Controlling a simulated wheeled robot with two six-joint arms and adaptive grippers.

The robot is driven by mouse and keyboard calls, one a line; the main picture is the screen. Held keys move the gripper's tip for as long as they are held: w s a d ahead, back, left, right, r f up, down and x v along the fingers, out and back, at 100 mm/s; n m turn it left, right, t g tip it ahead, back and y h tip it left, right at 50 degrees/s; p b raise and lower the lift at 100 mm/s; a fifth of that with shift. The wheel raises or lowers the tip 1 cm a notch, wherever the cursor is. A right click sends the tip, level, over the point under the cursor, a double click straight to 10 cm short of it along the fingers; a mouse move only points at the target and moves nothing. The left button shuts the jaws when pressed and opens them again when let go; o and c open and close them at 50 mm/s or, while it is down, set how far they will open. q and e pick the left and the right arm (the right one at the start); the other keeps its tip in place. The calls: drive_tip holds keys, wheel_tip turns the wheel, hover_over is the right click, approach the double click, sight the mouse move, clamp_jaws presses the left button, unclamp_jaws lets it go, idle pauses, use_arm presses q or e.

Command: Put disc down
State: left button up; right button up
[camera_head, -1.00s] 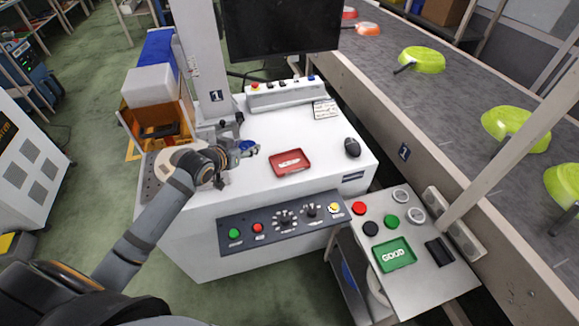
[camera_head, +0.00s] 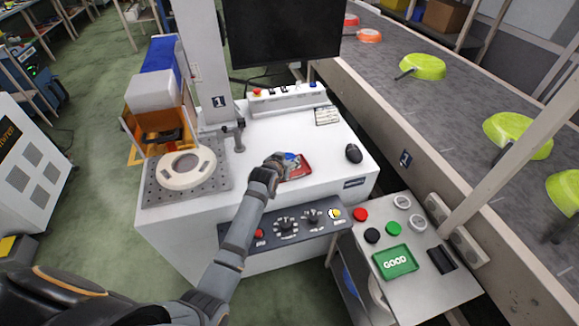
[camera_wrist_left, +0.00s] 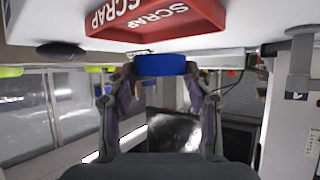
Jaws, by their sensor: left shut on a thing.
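A blue disc (camera_head: 291,157) is between the fingertips of my left gripper (camera_head: 281,161). In the left wrist view the blue disc (camera_wrist_left: 160,65) sits edge-on, with a finger on each side. The gripper is at the red tray (camera_head: 300,174) on the white machine top and partly covers its left and far side. In the left wrist view the red tray (camera_wrist_left: 160,18), marked SCRAP, shows upside down close to the disc. I cannot tell whether the disc touches the tray. A green tray (camera_head: 395,262) marked GOOD lies on the side panel. My right gripper is out of view.
A round white fixture (camera_head: 187,169) on a perforated plate stands left. A post with a small clamp (camera_head: 239,137) is beside it. A monitor (camera_head: 283,30) stands behind.

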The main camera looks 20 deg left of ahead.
use_arm(q)
drive_tip(key=shift+w+d+f, duration=0.15)
drive_tip(key=shift+d+f, duration=0.05)
drive_tip(key=shift+f, duration=0.05)
drive_tip(key=shift+w+d+f, duration=0.1)
drive_tip(key=shift+d+f, duration=0.1)
drive_tip(key=shift+f, duration=1.55)
drive_tip(key=shift+f, duration=0.1)
drive_tip(key=o, duration=1)
drive_tip(key=shift+c, duration=0.2)
drive_tip(key=v, duration=1.2)
drive_tip(key=shift+p, duration=0.3)
